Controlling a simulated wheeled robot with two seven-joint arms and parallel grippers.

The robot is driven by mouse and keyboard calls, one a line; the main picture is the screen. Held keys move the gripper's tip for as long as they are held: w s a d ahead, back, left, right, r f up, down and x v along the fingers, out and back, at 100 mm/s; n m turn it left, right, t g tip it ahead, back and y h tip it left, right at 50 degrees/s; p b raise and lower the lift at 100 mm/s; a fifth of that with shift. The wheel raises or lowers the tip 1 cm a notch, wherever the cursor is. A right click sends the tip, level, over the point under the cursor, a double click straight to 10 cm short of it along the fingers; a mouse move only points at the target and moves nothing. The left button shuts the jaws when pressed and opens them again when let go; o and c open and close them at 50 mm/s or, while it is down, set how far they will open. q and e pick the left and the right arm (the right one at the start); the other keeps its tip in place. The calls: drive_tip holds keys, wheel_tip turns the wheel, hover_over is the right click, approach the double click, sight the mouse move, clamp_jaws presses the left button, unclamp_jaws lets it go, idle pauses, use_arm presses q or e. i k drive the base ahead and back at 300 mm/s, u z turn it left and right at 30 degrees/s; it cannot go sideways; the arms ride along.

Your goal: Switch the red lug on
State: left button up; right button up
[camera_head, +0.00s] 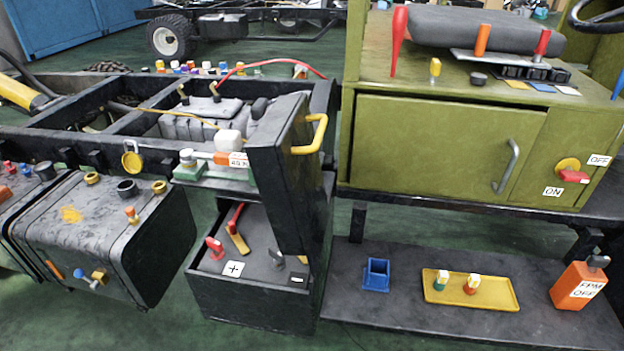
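A red lug (575,177) sits on a round yellow hub (567,164) on the front of the green cabinet, at the right. It sticks out to the lower right of the hub. An "OFF" label (599,160) is up and right of it, and an "ON" label (552,191) is down and left. In the open dark battery box, a red clamp-like piece (215,247) stands near a "+" label (233,268), and a red-handled piece (237,228) lies behind it. Neither of my grippers is in view.
The green cabinet (430,150) has a grey door handle. A raised dark lid (283,170) with a yellow handle stands left of it. The shelf below holds a blue holder (376,275), yellow tray (440,291) and orange bottle (578,284). Space before the red lug looks clear.

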sight(231, 229)
drive_tip(key=k, duration=0.5)
drive_tip(key=u, duration=1.15)
drive_tip(key=i, duration=0.95)
drive_tip(key=z, duration=1.75)
drive_tip(key=i, duration=0.3)
